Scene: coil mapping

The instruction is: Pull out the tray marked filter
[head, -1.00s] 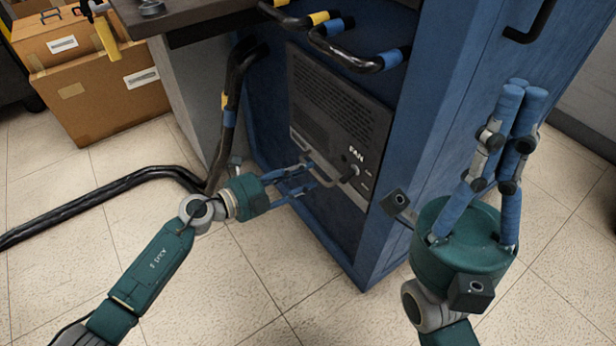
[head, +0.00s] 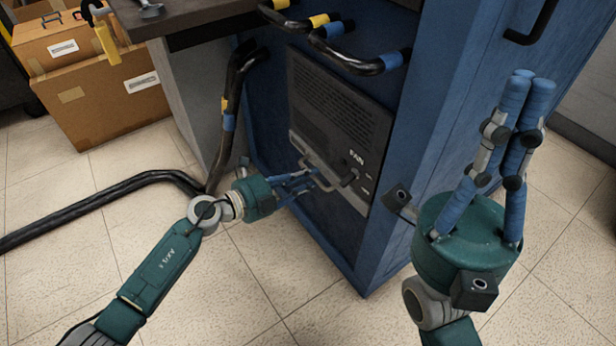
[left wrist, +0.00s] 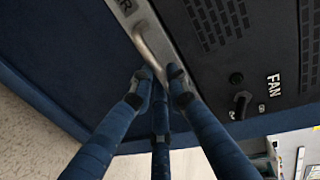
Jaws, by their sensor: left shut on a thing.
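The filter tray (left wrist: 178,50) is a light grey strip beside the dark FAN panel in the left wrist view; only the end of its label, an "R", shows at the top edge. Its bar handle (left wrist: 148,48) runs down to my fingers. In the head view the handle (head: 322,180) sits low on the blue cabinet's front, partly hidden by my fingers. My left gripper (head: 308,180), also in the left wrist view (left wrist: 160,85), is shut on the handle. The tray looks flush with the cabinet. My right gripper (head: 528,82) is raised at the right, fingertips together, empty.
The FAN panel (head: 335,105) has a vent grille and a small dark knob (left wrist: 242,100). Black hoses with yellow and blue bands (head: 345,62) hang above it. A thick hose (head: 100,205) lies on the floor at left. Cardboard boxes (head: 105,105) stand behind. Floor in front is clear.

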